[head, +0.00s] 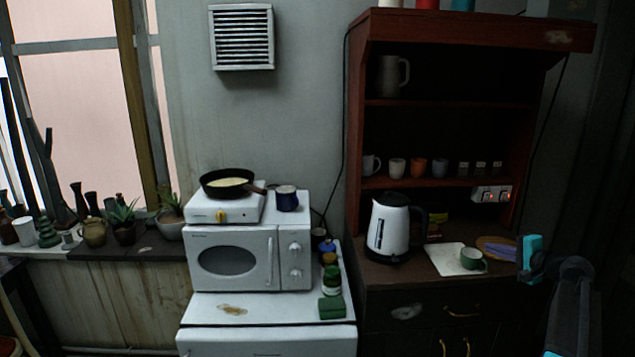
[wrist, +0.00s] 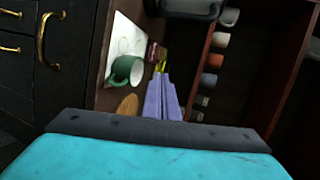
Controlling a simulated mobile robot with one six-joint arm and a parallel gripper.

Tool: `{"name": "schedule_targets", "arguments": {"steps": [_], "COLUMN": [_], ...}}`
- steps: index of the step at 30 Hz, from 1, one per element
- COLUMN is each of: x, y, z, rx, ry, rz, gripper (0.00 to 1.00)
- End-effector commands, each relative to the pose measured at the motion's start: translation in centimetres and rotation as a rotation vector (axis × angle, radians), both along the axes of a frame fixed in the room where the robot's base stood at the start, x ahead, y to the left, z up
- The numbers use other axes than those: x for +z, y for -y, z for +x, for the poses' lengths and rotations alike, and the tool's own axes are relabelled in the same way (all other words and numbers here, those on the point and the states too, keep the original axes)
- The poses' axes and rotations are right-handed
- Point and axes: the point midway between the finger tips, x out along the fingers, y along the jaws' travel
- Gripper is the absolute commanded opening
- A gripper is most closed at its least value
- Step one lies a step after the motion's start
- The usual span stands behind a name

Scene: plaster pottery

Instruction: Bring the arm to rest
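My gripper (head: 530,256) shows at the right of the head view as cyan and dark parts, in front of the cabinet's counter. My arm runs down from it to the bottom edge. In the wrist view a cyan and dark grey part of my gripper (wrist: 155,150) fills the bottom.
The cabinet's shelves (head: 440,184) rise behind. A microwave (head: 250,258) is farther left.

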Motion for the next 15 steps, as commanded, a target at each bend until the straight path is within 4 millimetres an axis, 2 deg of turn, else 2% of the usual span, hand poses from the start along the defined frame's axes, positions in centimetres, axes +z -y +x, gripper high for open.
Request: {"name": "schedule_targets", "arguments": {"steps": [1,3,9,15], "x": [-2.5,-5.4,-13.6,-21.6], "y": [-1.7,-3.7,-9.3,-15.1], "z": [0.1,0.2,-0.2,-1.9], "rx": [0.022,0.051,0.137,0.236], "ry": [-0.033,-0.074,-0.192,-0.312], "rz": [-0.007,-0.021,-0.067,-0.119], "gripper": [0.00,0.00,0.00,0.00]}}
